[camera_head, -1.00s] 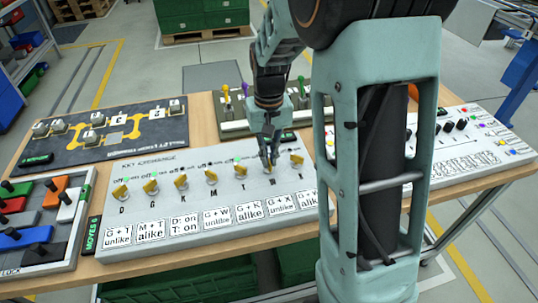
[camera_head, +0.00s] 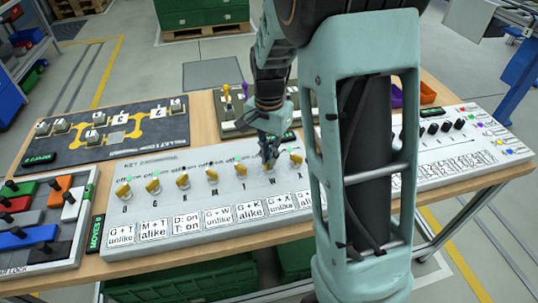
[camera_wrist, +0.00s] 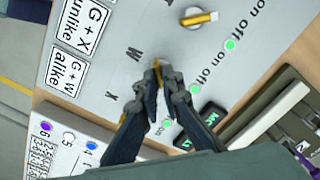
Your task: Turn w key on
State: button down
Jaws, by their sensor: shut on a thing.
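The key panel (camera_head: 215,205) lies on the wooden table, with a row of yellow keys above printed letters. My gripper (camera_head: 268,160) reaches down over the W position, between the T key (camera_head: 241,171) and the X key (camera_head: 296,158). In the wrist view my gripper (camera_wrist: 158,68) is shut on the yellow W key (camera_wrist: 156,66), beside the printed W. The jaws hide most of that key, so its exact angle cannot be told. The T key also shows in the wrist view (camera_wrist: 200,17). Small green lights show beside the on and off labels.
Clue cards line the panel's front. A dark board with yellow paths (camera_head: 104,131) lies behind left, and a colored block tray (camera_head: 40,225) stands left. A panel with black knobs (camera_head: 460,150) lies right, with an orange bin (camera_head: 428,93) behind it. My own arm hides the middle right.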

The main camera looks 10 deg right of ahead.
jog(key=shift+m, duration=0.3)
jog(key=c, duration=2.1)
grip_release()
jog(key=shift+r, duration=0.1)
notch_tip(320, 180, up, 12)
jog(key=shift+d, duration=0.1)
